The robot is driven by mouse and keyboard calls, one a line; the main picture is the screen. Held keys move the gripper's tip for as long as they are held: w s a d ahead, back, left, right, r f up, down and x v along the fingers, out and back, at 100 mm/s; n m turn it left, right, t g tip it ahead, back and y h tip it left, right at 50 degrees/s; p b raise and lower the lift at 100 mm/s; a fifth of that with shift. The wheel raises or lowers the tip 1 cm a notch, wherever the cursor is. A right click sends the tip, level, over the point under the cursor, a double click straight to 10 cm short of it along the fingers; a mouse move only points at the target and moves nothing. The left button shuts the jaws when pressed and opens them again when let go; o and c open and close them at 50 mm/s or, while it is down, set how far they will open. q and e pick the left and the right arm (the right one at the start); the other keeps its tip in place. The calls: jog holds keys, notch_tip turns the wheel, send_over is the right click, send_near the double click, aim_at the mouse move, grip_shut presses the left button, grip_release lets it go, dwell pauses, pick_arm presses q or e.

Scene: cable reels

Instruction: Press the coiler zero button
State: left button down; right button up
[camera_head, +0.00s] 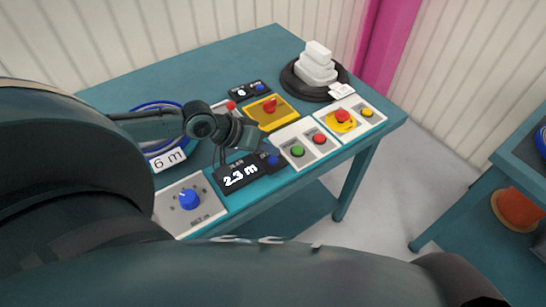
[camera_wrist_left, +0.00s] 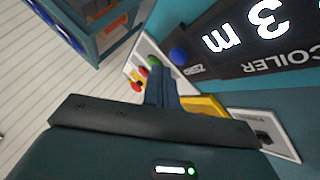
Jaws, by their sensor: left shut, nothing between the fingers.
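The coiler display (camera_head: 240,176) is a dark box reading 2.3 m near the table's front edge. Its round blue zero button (camera_head: 272,160) is at its right end. In the left wrist view the blue button (camera_wrist_left: 178,54) is beside the word ZERO, upside down. My left gripper (camera_head: 245,152) is shut and empty, close above the display box and left of the button. In the left wrist view its fingertips (camera_wrist_left: 157,70) appear just left of the button and apart from it in the picture. Contact cannot be seen. My right gripper is not in view.
A panel with a green button (camera_head: 297,151) and a red button (camera_head: 319,139) is to the right. Beyond are an emergency stop (camera_head: 342,116), a yellow switch box (camera_head: 268,112) and a black disc with white blocks (camera_head: 318,66). A blue knob (camera_head: 189,200) is at front left.

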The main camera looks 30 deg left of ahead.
pick_arm(q)
jog(key=shift+f, duration=0.15)
jog(key=shift+f, duration=0.25)
jog(key=shift+f, duration=0.2)
dwell(0.6)
jog(key=shift+f, duration=0.3)
dwell(0.3)
jog(key=shift+r+p, duration=0.8)
jog(key=shift+p, duration=0.15)
